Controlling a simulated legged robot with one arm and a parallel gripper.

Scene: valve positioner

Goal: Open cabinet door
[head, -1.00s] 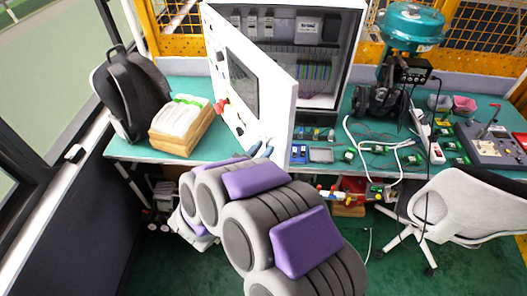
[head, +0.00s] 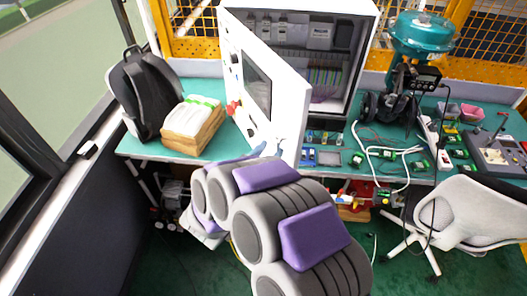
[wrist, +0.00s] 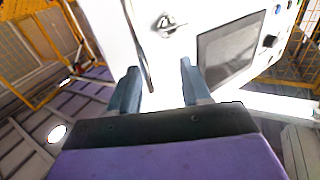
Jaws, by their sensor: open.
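The white cabinet (head: 371,40) stands on the bench with its door (head: 292,100) swung partly open toward me and to the left. Shelves and wiring show inside. The door's front has a dark screen (head: 257,78), also in the wrist view (wrist: 232,48), and a silver latch handle (wrist: 170,25). My gripper (head: 269,148) is at the lower part of the door near its free edge. In the wrist view my gripper (wrist: 160,78) has its two fingers apart, with the white door beyond and between them. Whether they touch it I cannot tell.
A black backpack (head: 142,92) and a paper stack (head: 193,125) sit on the green bench (head: 150,150) left of the door. A teal device (head: 420,40), cables and electronics crowd the right side. A white chair (head: 478,212) stands at the lower right.

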